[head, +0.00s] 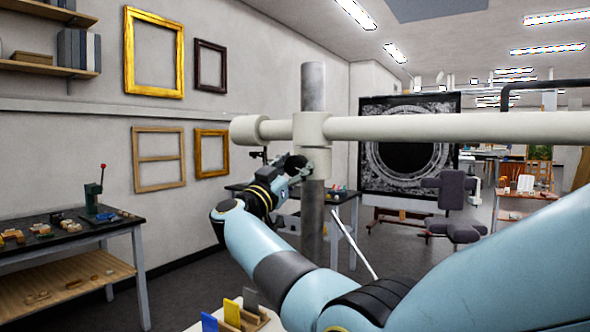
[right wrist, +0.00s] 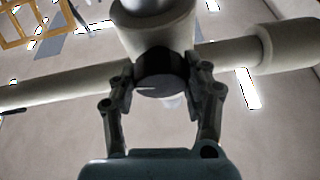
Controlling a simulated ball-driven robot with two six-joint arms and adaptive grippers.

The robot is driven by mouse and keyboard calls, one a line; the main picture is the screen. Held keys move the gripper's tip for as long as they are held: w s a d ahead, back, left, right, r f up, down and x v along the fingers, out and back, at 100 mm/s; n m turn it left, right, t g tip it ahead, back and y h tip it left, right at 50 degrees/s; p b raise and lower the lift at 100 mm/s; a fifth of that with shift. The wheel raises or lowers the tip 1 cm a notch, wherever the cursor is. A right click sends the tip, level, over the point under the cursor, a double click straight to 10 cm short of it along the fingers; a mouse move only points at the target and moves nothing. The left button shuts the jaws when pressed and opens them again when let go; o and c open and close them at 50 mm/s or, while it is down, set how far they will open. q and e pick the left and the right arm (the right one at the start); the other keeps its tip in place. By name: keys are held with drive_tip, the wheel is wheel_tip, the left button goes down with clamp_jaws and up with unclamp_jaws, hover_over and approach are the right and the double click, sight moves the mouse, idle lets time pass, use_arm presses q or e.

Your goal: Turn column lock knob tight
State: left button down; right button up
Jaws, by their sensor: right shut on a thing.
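The dark round lock knob (right wrist: 160,86) sticks out of the cream collar (right wrist: 156,28) and fills the space between my fingertips in the right wrist view. My right gripper (right wrist: 162,80) is shut on it, with one finger on each side. In the head view, my right gripper (head: 287,170) reaches the collar (head: 313,130) from its left and lower side, and the knob is mostly hidden by the fingers. The collar sits around an upright grey column (head: 314,85) and carries a horizontal cream boom (head: 430,127). My left gripper is not in view.
A dark-topped workbench (head: 60,232) with small pieces stands at the left. Frames (head: 154,14) hang on the wall. A large dark panel with a round ornate frame (head: 375,115) and a grey chair (head: 455,197) stand behind. A small tray with coloured cards (head: 232,311) is in front.

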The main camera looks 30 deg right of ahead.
drive_tip(key=m+g+b, duration=0.2)
drive_tip(key=m+b, duration=0.2)
drive_tip(key=m+g+b, duration=0.2)
drive_tip(key=m+b, duration=0.3)
drive_tip(key=m+g+b, duration=0.3)
drive_tip(key=m+b, duration=0.1)
drive_tip(key=shift+f+m, duration=0.25)
drive_tip(key=shift+m, duration=0.05)
drive_tip(key=shift+r+m+g+y+b, duration=0.1)
drive_tip(key=shift+m+g+y+b, duration=0.2)
drive_tip(key=shift+m+b, duration=0.75)
drive_tip(key=shift+r+m+g+y+b, duration=0.1)
drive_tip(key=shift+m+g+y+b, duration=0.15)
drive_tip(key=shift+m+b, duration=0.75)
drive_tip(key=shift+m, duration=0.25)
drive_tip(key=o, duration=1.1)
drive_tip(key=shift+o, duration=0.2)
drive_tip(key=shift+a, duration=0.2)
drive_tip(key=a+f, duration=0.1)
drive_tip(key=a, duration=1)
drive_tip(key=shift+a+f, duration=0.3)
drive_tip(key=shift+f, duration=0.05)
